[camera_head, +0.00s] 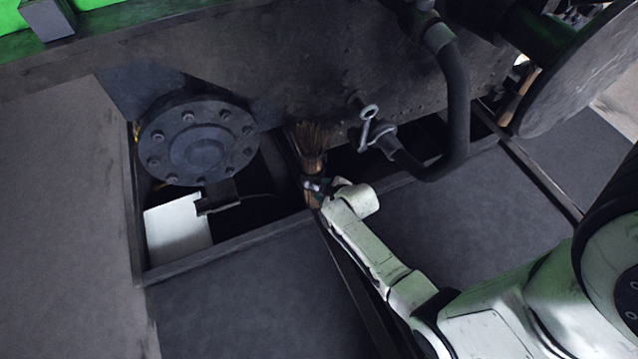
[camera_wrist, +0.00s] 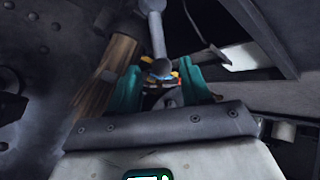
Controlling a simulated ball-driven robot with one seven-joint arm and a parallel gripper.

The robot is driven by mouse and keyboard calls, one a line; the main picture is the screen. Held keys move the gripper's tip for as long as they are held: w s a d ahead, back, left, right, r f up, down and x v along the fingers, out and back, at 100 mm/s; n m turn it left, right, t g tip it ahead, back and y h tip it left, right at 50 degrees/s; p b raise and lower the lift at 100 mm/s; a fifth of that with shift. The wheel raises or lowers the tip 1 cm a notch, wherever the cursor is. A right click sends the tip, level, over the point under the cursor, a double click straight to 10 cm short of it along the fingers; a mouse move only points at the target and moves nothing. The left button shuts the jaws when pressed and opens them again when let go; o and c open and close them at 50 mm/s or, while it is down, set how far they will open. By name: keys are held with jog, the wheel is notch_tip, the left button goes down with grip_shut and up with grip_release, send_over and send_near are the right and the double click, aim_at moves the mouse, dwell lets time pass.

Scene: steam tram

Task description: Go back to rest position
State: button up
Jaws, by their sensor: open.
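My white arm reaches up from the lower right in the head view, and my gripper (camera_head: 314,187) is small and dark at its end, beside the lower part of an upright bristle broom (camera_head: 309,140). In the wrist view my gripper (camera_wrist: 161,82) shows two teal fingers spread apart. A grey rod (camera_wrist: 155,32) comes down from the top and its rounded end appears between the fingers; I cannot tell whether they touch. Nothing is clearly held.
A dark riveted tram wall stands ahead, with a bolted round flange (camera_head: 198,140), a valve with a lever (camera_head: 370,113) and a curved pipe (camera_head: 457,110). A large round buffer (camera_head: 575,72) juts out at the right. Floor plates (camera_head: 245,290) lie clear in front.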

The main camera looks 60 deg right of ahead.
jog(key=shift+s+a+r, duration=0.15)
jog(key=shift+s+r, duration=0.1)
jog(key=shift+r, duration=0.05)
dwell(0.5)
